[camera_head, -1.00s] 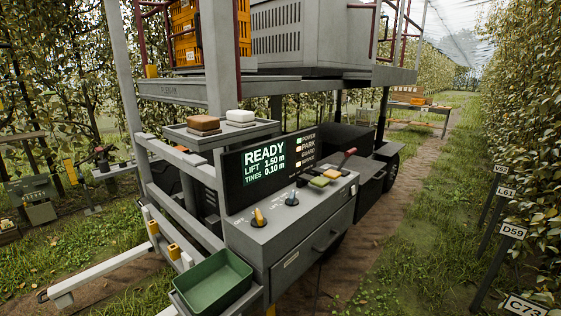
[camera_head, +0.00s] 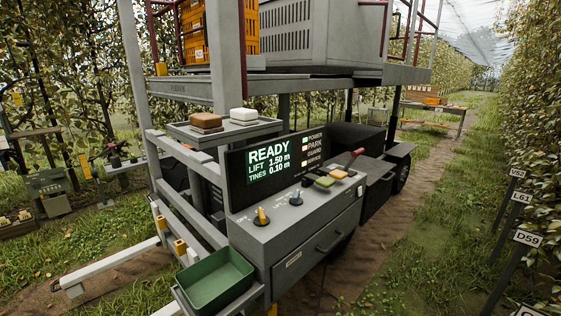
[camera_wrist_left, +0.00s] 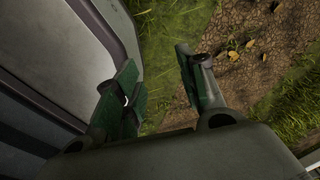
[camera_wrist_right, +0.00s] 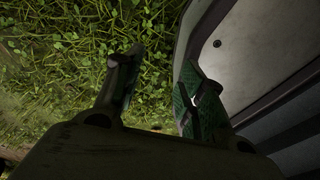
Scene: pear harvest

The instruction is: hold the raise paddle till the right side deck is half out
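A grey control console (camera_head: 300,232) stands in front of me. Its display (camera_head: 270,162) reads READY, LIFT 1.50 m, TINES 0.10 m. On its top are an orange knob (camera_head: 261,217), a blue knob (camera_head: 296,198), a green paddle (camera_head: 324,181), a yellow paddle (camera_head: 338,174) and a red-handled lever (camera_head: 354,157). Their labels are too small to read, so I cannot tell which is the raise paddle. The grey platform (camera_head: 190,86) is above; I cannot make out a separate right side deck. My left gripper (camera_wrist_left: 158,85) and right gripper (camera_wrist_right: 152,88) are open and empty, both outside the head view.
An empty green tray (camera_head: 215,282) sits at the console's front left. A shelf (camera_head: 222,135) holds a brown and a white block. Pale bars (camera_head: 110,265) stick out low at left. Signposts (camera_head: 513,197) line the right row. A dirt and grass lane runs right of the machine.

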